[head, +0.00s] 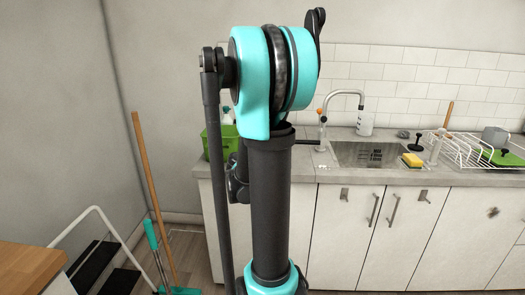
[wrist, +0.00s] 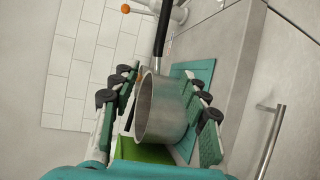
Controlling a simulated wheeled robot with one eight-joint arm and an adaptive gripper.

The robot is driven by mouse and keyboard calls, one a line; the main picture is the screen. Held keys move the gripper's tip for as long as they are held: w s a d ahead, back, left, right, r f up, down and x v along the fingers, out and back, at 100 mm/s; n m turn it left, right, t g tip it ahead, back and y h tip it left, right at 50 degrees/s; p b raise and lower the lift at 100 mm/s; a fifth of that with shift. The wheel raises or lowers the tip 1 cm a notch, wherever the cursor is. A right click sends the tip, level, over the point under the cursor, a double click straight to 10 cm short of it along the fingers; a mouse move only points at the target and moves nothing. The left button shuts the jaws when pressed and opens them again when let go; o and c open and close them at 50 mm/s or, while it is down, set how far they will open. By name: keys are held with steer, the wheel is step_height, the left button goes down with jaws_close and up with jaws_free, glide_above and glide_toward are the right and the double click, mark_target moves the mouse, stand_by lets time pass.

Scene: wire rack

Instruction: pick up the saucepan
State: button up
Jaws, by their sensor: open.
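I cannot tell whether either finger touches the pot. A teal mat (wrist: 204,70) lies beside and partly behind the pot. In the head view my arm hides the gripper and most or all of the saucepan.
A green container (head: 214,146) stands on the counter (head: 335,174), left of my arm. The tap (head: 343,95) and sink (head: 370,154) are to the right. A yellow sponge (head: 412,160) and a white wire rack (head: 470,152) stand further right. A broom (head: 150,190) leans at left.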

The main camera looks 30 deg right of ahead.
steer(key=x, duration=1.1)
steer(key=shift+w+d, duration=0.15)
steer(key=shift+w, duration=0.05)
steer(key=shift+x, duration=2.95)
steer(key=shift+s+r, duration=0.1)
steer(key=shift+s, duration=0.05)
jaws_close()
